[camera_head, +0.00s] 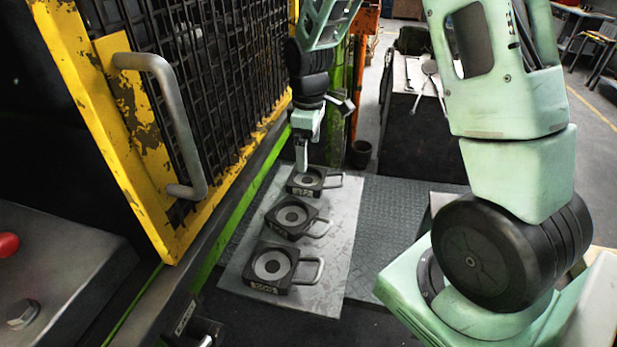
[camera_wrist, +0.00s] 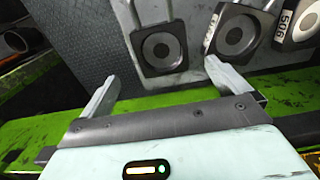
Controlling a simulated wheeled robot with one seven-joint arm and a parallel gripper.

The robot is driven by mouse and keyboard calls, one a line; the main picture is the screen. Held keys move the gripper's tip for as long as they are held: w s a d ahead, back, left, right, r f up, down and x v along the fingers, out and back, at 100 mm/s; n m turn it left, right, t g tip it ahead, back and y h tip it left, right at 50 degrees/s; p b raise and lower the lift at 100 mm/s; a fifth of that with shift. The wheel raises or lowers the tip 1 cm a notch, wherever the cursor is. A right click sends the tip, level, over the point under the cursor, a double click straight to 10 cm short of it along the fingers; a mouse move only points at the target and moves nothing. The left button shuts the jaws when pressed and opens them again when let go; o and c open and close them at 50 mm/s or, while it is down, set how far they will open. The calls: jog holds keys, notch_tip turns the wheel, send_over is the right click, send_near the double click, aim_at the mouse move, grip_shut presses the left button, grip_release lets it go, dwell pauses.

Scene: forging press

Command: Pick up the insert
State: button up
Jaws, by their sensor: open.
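Three dark square inserts with round grey ring faces and metal loop handles lie in a row on a pale sheet (camera_head: 342,243). The near one (camera_head: 273,264), the middle one (camera_head: 291,217) and the far one (camera_head: 306,180) all show in the head view. My gripper (camera_head: 302,160) is above the far insert, its fingers pointing down. In the wrist view the gripper (camera_wrist: 160,82) is open and empty, with one insert (camera_wrist: 162,47) just beyond its fingers. Parts of two more inserts (camera_wrist: 238,32) show at the upper right there. I cannot tell which insert is meant.
The press guard, a yellow frame (camera_head: 112,130) with black mesh and a grey handle (camera_head: 165,120), stands close on the left. A green rail (camera_head: 232,222) runs along its base. A dark cabinet (camera_head: 425,130) with tools stands behind. Dark tread plate (camera_head: 385,225) lies bare right of the sheet.

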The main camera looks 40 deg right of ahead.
aim_at(309, 181)
jog(key=shift+s+f+p, duration=0.1)
jog(key=shift+f+p, duration=1.1)
jog(key=shift+f, duration=2.8)
jog(key=c, duration=1.9)
jog(key=shift+r, duration=0.6)
jog(key=shift+c, duration=0.3)
notch_tip(309, 181, up, 8)
jog(key=b, duration=0.3)
